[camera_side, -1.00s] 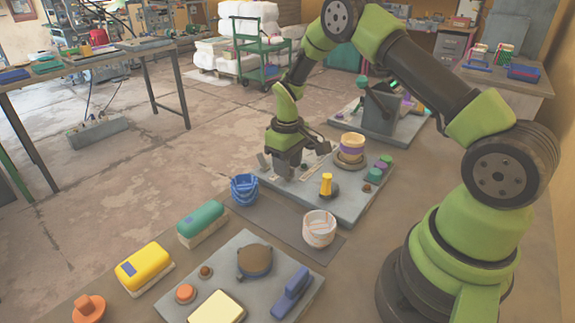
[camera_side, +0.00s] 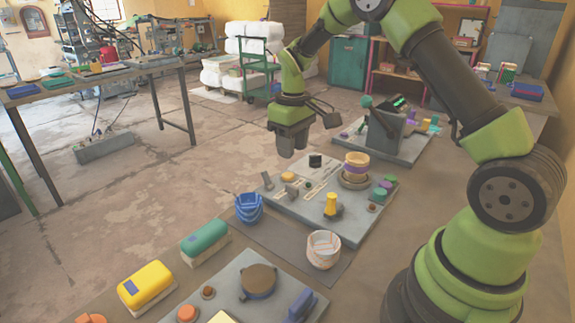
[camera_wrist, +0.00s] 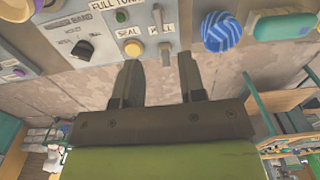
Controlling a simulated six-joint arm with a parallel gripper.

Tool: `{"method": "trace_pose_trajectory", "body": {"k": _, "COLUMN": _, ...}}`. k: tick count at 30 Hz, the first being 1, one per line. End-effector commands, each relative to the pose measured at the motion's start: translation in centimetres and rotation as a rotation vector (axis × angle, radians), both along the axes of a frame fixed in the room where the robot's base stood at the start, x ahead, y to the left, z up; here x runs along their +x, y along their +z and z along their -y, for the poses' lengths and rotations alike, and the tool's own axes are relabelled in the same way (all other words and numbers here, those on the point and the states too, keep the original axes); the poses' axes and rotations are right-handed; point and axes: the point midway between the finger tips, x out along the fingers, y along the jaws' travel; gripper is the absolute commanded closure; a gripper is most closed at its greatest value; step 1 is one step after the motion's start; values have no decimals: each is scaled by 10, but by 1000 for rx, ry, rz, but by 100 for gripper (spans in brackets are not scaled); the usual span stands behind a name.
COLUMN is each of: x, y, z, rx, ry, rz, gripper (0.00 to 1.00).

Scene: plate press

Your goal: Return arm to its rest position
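The panel carries a black knob (camera_side: 315,160), a yellow handle (camera_side: 331,204) and a stack of tan and purple rings (camera_side: 356,165). In the wrist view, the panel shows a black dial (camera_wrist: 82,48) and a yellow button (camera_wrist: 164,47) near the words SEAL and PULL.
A green-topped block (camera_side: 205,239) and a yellow-topped block (camera_side: 146,285) lie at front left. Another panel (camera_side: 404,150) stands behind. Air around my gripper is free.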

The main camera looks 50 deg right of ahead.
Motion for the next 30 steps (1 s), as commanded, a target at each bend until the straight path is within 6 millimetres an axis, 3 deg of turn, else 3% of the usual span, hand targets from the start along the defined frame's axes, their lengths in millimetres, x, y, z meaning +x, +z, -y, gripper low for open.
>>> {"method": "trace_pose_trajectory", "body": {"k": 4, "x": -10, "y": 42, "z": -17, "rx": 3, "ry": -35, "rz": 75, "gripper": 63}}
{"method": "trace_pose_trajectory", "body": {"k": 8, "x": -34, "y": 91, "z": -41, "rx": 23, "ry": -92, "rz": 171, "gripper": 63}}
{"method": "trace_pose_trajectory", "body": {"k": 15, "x": -101, "y": 154, "z": -82, "rx": 94, "ry": -197, "rz": 345, "gripper": 63}}
{"method": "trace_pose_trajectory", "body": {"k": 19, "x": -143, "y": 169, "z": -100, "rx": 151, "ry": -250, "rz": 434, "gripper": 63}}
{"method": "trace_pose_trajectory", "body": {"k": 24, "x": -189, "y": 172, "z": -115, "rx": 229, "ry": -308, "rz": 522, "gripper": 63}}
{"method": "trace_pose_trajectory", "body": {"k": 30, "x": -215, "y": 167, "z": -122, "rx": 283, "ry": -344, "rz": 572, "gripper": 63}}
